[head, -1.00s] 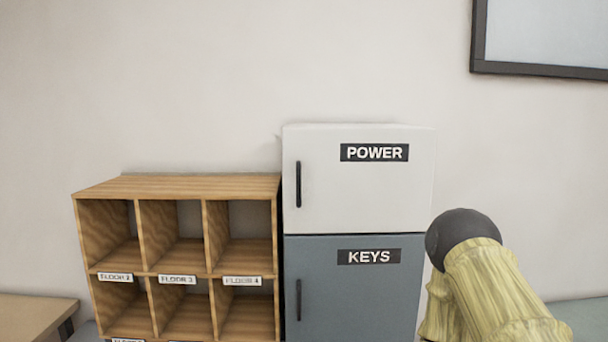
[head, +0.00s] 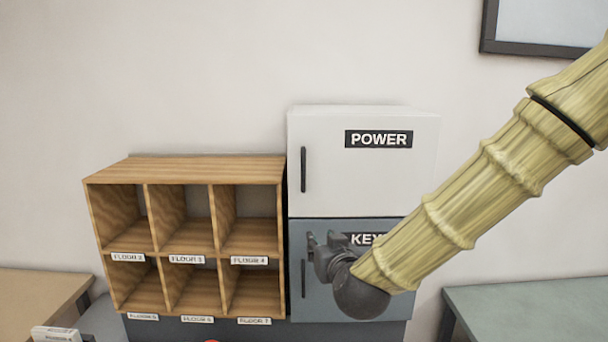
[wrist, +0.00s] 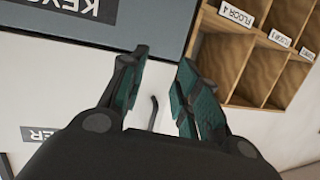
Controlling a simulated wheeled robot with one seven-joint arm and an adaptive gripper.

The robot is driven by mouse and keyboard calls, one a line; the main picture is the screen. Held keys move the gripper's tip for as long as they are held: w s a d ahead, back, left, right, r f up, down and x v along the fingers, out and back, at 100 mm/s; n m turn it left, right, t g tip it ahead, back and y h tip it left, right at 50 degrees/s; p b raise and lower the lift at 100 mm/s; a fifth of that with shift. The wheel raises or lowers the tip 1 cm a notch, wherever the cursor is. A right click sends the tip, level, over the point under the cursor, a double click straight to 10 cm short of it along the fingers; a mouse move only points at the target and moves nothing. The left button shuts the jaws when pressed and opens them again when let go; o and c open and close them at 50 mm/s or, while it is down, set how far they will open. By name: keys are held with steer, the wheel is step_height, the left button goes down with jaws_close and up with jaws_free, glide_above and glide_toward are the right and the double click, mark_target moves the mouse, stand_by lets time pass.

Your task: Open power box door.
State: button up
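The white power box door (head: 364,180) is shut, with a black POWER label (head: 379,139) and a dark vertical handle (head: 303,169) at its left edge. My gripper (head: 318,240) is in front of the upper left of the grey KEYS door (head: 335,292), below the POWER handle. In the wrist view, which is turned over, my gripper (wrist: 160,65) is open and its two fingers stand apart. The handle (wrist: 154,112) shows in the gap between them. I cannot tell whether either finger touches it.
A wooden pigeonhole shelf (head: 208,170) stands directly left of the boxes. The KEYS handle (head: 303,278) is close below my gripper. A greenish table (head: 530,300) is at the lower right, and a framed panel (head: 540,48) hangs above. The wall above the boxes is clear.

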mark_target(304, 165)
step_height(304, 165, up, 15)
steer(key=s+a+t, duration=0.1)
steer(key=a+t, duration=0.1)
steer(key=t, duration=0.1)
steer(key=shift+w+a+r+p, duration=0.1)
steer(key=shift+w+a+p, duration=0.25)
steer(key=shift+w+p, duration=1)
steer(key=shift+w+a+p, duration=0.3)
steer(key=shift+w+p, duration=0.2)
steer(key=shift+w, duration=1.6)
steer(key=shift+w+a+r+p, duration=0.1)
steer(key=shift+w+a+p, duration=0.25)
steer(key=shift+w+p, duration=1)
steer(key=shift+w+f+b, duration=0.1)
steer(key=shift+w+b, duration=0.3)
steer(key=shift+b, duration=0.05)
jaws_close()
